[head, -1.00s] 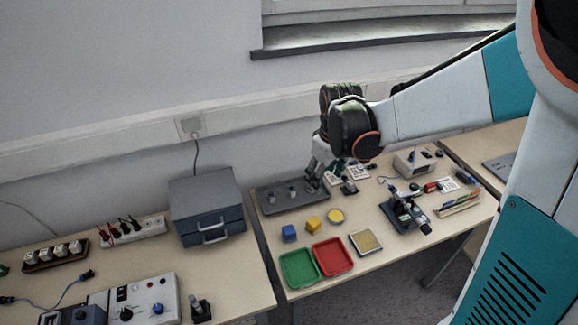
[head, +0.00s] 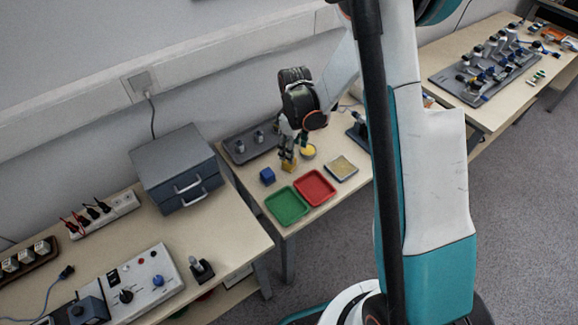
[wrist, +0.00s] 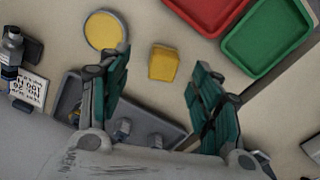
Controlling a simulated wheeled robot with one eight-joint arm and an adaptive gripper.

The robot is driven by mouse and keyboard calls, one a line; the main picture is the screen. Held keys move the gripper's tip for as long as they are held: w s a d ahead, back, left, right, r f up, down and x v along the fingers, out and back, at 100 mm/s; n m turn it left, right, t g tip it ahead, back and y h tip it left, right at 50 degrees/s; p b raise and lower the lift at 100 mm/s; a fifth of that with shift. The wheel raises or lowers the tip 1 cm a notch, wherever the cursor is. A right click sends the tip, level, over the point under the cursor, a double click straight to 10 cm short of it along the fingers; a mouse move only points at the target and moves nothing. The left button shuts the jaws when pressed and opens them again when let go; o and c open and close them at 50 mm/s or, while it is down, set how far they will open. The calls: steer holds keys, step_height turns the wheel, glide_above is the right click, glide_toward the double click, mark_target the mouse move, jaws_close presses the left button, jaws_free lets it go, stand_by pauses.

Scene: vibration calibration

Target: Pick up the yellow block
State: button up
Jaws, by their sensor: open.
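The yellow block (head: 288,167) sits on the table behind the green and red trays, its upper part partly covered by my gripper (head: 289,151). In the wrist view the yellow block (wrist: 163,63) shows between the two green-padded fingers of my gripper (wrist: 158,64), which are spread apart. The fingers point down at the block, with room on both sides of it. I cannot tell the exact height left between fingertips and block.
A blue block (head: 267,175) stands left of the yellow block. A round yellow dish (head: 307,151) is close on the right. The green tray (head: 287,217) and red tray (head: 329,198) lie in front. A grey tray (head: 236,155) with small metal parts is behind.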

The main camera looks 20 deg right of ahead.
steer(key=shift+w+a+f+b, duration=0.15)
steer(key=shift+f+b, duration=0.3)
steer(key=shift+f, duration=0.65)
steer(key=shift+s+a+f+b, duration=0.15)
steer(key=shift+f+b, duration=0.35)
steer(key=shift+f, duration=0.6)
steer(key=shift+w+a+f+b, duration=0.2)
steer(key=shift+f+b, duration=0.25)
steer(key=shift+f, duration=0.65)
steer(key=shift+s, duration=0.1)
steer(key=shift+c, duration=0.5)
steer(key=c, duration=1.1)
steer(key=shift+r, duration=0.15)
step_height(320, 180, up, 20)
steer(key=p, duration=0.6)
steer(key=shift+p, duration=0.35)
